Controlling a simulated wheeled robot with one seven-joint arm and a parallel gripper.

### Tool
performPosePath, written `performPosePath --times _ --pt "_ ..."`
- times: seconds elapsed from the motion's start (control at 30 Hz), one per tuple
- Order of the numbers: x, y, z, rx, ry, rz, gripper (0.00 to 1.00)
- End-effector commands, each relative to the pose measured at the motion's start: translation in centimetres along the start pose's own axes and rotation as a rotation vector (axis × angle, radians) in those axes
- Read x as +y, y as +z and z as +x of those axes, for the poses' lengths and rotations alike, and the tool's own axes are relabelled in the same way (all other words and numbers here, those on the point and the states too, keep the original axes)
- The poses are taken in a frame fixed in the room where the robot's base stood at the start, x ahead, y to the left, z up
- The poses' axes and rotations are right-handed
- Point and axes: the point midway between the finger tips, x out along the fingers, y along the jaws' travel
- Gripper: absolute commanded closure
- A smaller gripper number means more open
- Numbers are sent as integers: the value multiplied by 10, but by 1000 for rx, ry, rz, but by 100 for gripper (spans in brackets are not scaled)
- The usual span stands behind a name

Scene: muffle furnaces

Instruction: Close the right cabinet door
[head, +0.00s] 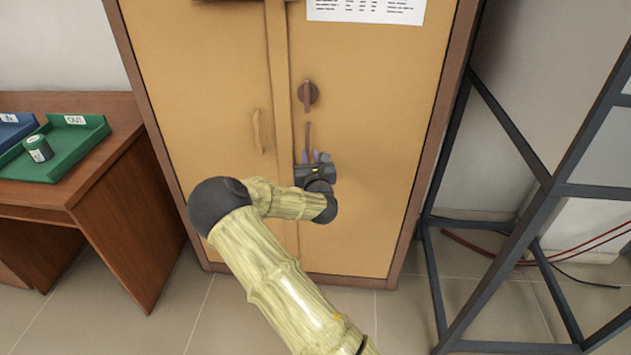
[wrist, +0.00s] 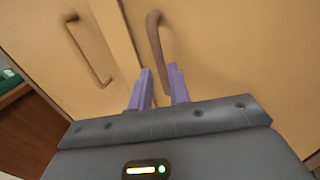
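The tan cabinet's right door (head: 375,130) stands flush or nearly flush with the left door (head: 205,80). I cannot tell whether a small gap remains. The right door's brown bar handle (head: 307,136) is upright, and it also shows in the wrist view (wrist: 156,38). My gripper (head: 314,157) is at the lower end of this handle, in front of the door.
The left door has a pale handle (head: 257,131). A wooden desk (head: 110,190) with a green tray (head: 75,140) stands at left. A dark metal frame (head: 510,140) stands close at right. Floor shows in front.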

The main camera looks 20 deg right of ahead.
Motion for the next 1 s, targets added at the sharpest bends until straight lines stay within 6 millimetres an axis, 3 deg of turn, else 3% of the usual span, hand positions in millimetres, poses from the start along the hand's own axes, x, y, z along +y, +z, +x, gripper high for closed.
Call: performPosePath --times 0.6,1.0 --pt "1 -1 -101 4 0 -2 81" --pt "1 -1 -110 3 0 -1 81"
